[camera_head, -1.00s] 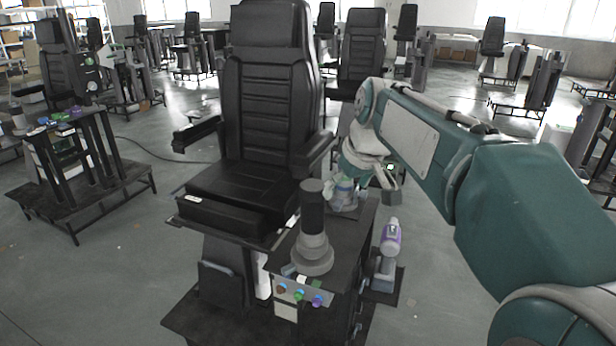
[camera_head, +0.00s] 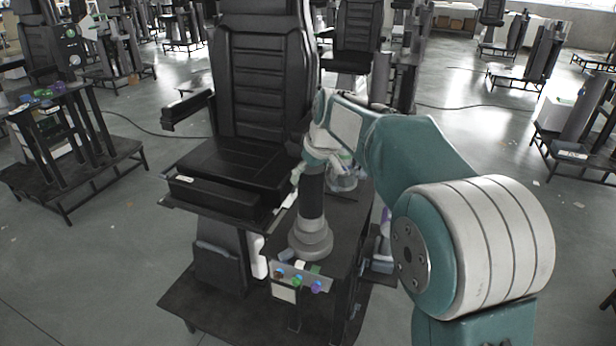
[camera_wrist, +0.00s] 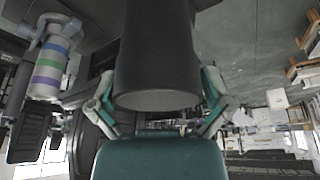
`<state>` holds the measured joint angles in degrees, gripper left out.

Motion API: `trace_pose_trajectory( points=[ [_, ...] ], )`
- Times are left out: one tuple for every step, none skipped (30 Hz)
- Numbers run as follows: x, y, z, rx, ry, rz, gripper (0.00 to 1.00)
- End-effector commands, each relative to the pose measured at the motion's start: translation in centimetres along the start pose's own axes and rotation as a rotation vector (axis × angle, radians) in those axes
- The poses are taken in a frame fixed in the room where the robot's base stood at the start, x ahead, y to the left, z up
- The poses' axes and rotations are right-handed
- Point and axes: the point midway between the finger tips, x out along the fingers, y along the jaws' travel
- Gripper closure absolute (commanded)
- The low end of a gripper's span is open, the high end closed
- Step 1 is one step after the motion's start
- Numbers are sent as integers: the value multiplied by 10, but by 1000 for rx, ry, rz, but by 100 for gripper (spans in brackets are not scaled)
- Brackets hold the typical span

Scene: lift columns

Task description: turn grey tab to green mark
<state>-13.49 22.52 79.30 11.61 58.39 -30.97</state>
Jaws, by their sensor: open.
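A black upright cylinder (camera_head: 313,197) on a stepped grey round base (camera_head: 310,240) stands on the console beside the chair. A small grey tab (camera_head: 286,254) sticks out at the front left of the base. A white mark (camera_head: 300,265) and a green mark (camera_head: 315,269) lie to its right on the console edge. My gripper (camera_wrist: 158,98) is open, with one finger on each side of the black cylinder (camera_wrist: 157,55) in the wrist view; I cannot tell whether they touch it. In the head view the arm partly hides the gripper behind the cylinder's top. The wrist view does not show the tab.
The console front has several coloured knobs (camera_head: 298,281). A banded container (camera_wrist: 48,68) stands at the left in the wrist view. The black chair (camera_head: 262,80) is close to the left of the cylinder. Other chairs and stands are farther off, with open floor between.

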Motion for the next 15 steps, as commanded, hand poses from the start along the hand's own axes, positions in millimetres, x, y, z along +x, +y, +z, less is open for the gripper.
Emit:
trace_pose_trajectory(
  points=[
    [5,0,0,0,-1,-1,0],
    [7,0,0,0,-1,-1,0],
    [10,0,0,0,0,0,0],
    [11,1,1,0,0,0,0],
    [12,1,1,1,0,0,0],
    [12,1,1,1,1,0,0],
    [12,1,1,1,1,0,0],
    [12,1,1,1,1,0,0],
    [12,1,1,1,1,0,0],
    [12,1,1,1,1,0,0],
    [12,1,1,1,1,0,0],
    [12,1,1,1,0,0,0],
    [12,0,1,1,0,0,9],
    [12,0,0,1,0,0,22],
    [13,0,0,1,0,0,40]
  ],
)
